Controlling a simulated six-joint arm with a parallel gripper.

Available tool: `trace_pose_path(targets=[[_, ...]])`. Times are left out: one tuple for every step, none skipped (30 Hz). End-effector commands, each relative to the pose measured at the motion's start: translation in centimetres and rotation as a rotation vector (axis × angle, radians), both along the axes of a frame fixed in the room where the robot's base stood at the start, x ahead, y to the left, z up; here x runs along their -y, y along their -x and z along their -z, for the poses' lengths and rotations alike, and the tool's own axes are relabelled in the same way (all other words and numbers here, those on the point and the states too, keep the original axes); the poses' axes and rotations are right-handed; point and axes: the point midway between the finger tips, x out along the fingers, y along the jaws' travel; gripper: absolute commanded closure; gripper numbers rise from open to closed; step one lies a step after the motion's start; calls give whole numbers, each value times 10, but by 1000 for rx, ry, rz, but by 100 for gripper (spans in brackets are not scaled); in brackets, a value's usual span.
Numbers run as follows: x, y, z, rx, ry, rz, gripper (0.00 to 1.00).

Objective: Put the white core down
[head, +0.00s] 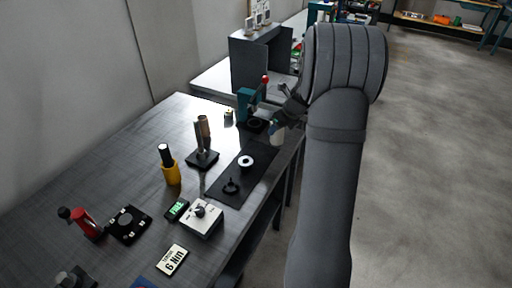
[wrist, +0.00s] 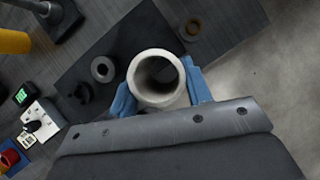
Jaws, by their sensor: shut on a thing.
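The white core (wrist: 157,78) is a hollow, open-ended tube. In the wrist view my gripper (wrist: 160,92) has a blue finger on each side of it and is shut on it. I look into its open end, and its far end is hidden. In the head view my gripper (head: 283,116) is at the table's right edge, partly hidden by my arm. The core (head: 277,132) shows there as a small pale shape below the gripper, beyond the far end of the dark mat (head: 222,196). I cannot tell whether its lower end touches anything.
A teal device (head: 244,104) with a red knob stands behind the gripper. A post on a black base (head: 202,158) and a yellow holder (head: 172,174) stand left. A switch box (head: 202,219) is nearer.

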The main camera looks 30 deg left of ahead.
Motion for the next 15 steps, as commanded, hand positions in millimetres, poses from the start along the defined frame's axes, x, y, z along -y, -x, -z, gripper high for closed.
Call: trace_pose_path(targets=[[-14,1,9,-2,1,-6,70],[-21,2,13,-2,1,-6,70],[-30,2,19,-2,1,-5,70],[-36,2,22,-2,1,-6,70],[-43,2,26,-1,2,-6,70],[-50,3,30,-1,2,-4,70],[-55,3,33,-1,2,-4,70],[-59,3,36,-1,2,-4,70],[-64,3,39,-1,2,-4,70],[-67,3,40,-1,1,-3,70],[-69,3,41,0,1,-2,70],[-71,3,42,1,0,-2,70],[-72,3,43,1,0,-2,70],[-73,3,44,0,0,-1,70],[-73,3,47,0,0,-1,70]])
